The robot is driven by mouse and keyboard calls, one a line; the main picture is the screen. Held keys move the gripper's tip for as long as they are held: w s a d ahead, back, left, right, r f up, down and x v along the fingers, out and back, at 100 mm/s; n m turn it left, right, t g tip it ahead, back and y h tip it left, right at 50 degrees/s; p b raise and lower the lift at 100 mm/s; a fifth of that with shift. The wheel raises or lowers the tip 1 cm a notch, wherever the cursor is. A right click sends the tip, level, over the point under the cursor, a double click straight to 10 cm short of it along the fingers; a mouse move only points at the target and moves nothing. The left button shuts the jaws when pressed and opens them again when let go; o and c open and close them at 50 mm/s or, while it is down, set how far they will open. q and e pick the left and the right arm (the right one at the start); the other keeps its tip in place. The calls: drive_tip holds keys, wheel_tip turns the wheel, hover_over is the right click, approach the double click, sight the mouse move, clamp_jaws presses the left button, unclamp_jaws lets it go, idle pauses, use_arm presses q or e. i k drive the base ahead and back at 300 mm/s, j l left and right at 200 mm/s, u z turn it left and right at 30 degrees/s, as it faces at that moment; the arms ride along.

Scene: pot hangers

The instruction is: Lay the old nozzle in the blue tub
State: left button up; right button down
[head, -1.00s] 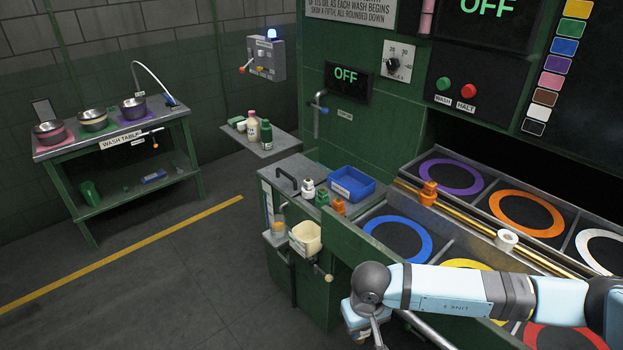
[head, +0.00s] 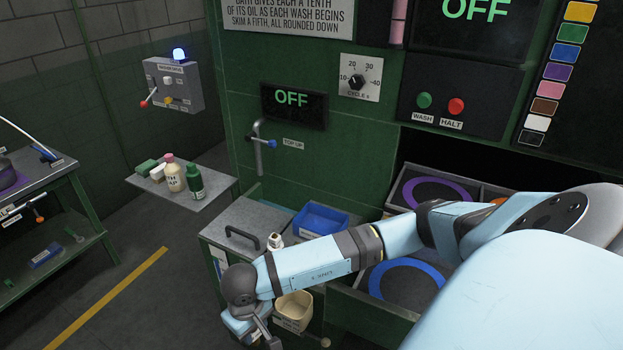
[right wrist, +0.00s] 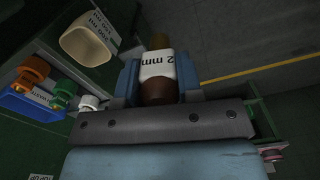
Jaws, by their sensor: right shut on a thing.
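My right gripper (right wrist: 160,80) is shut on a brown nozzle (right wrist: 158,92) with a white "2 mm" label, seen between its fingers in the right wrist view. In the head view the right gripper (head: 252,334) is low at the bottom edge, left of the cream bin, and the nozzle cannot be made out there. The blue tub (head: 318,218) stands on the grey ledge, behind and to the right of the gripper. The blue tub (right wrist: 30,106) also shows at the left of the right wrist view. My left gripper is not in view.
A white nozzle (head: 275,241) stands on the ledge. A cream bin (head: 294,308) hangs at the cabinet front. A black handle (head: 241,236) rises from the ledge. A shelf (head: 205,190) holds bottles.

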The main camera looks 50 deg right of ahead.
sight(321, 228)
drive_tip(key=i+l+z, duration=0.15)
drive_tip(key=i+z, duration=0.75)
